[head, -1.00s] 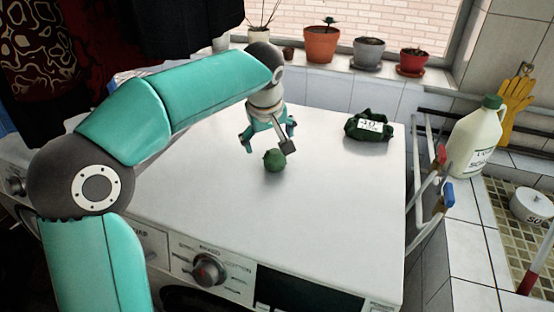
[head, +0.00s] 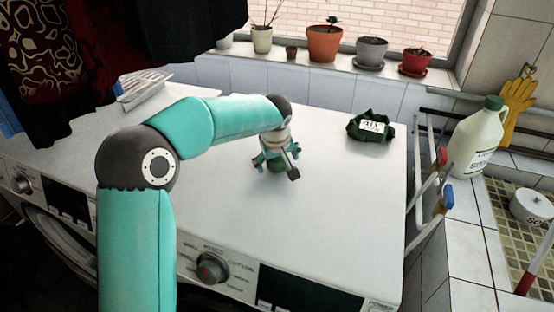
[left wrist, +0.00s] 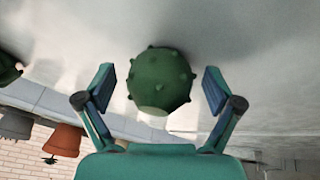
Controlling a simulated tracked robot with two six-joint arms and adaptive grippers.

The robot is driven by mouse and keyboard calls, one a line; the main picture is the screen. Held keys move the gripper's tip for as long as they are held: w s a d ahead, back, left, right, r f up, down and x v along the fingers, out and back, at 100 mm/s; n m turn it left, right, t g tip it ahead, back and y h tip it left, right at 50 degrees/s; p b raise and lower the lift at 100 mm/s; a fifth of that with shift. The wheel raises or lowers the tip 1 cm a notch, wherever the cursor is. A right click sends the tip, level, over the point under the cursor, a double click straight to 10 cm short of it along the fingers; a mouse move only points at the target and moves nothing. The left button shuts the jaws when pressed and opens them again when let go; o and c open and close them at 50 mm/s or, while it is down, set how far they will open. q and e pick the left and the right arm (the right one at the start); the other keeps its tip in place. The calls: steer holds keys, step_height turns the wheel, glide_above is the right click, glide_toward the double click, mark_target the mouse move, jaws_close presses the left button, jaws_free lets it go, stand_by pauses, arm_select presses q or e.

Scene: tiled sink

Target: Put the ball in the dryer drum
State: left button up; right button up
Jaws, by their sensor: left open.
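The ball (left wrist: 160,80) is dark green with small knobs. It rests on the white machine top and lies between the open fingers of my left gripper (left wrist: 160,85) in the left wrist view, with a gap on each side. In the head view the left gripper (head: 276,168) is low over the ball (head: 275,166) and hides most of it. The dryer drum cannot be made out for certain; a round door (head: 62,245) shows on the front of the left machine. My right gripper is not in view.
A dark green bundle with a white label (head: 371,127) lies at the back right of the machine top (head: 350,190). Potted plants (head: 324,43) line the sill. A drying rack (head: 428,190) and a white jug (head: 477,137) stand at the right. Dark clothes hang at the upper left.

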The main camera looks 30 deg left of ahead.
arm_select(q)
steer(key=shift+c, duration=0.3)
steer(key=c, duration=1.2)
steer(key=shift+r, duration=0.1)
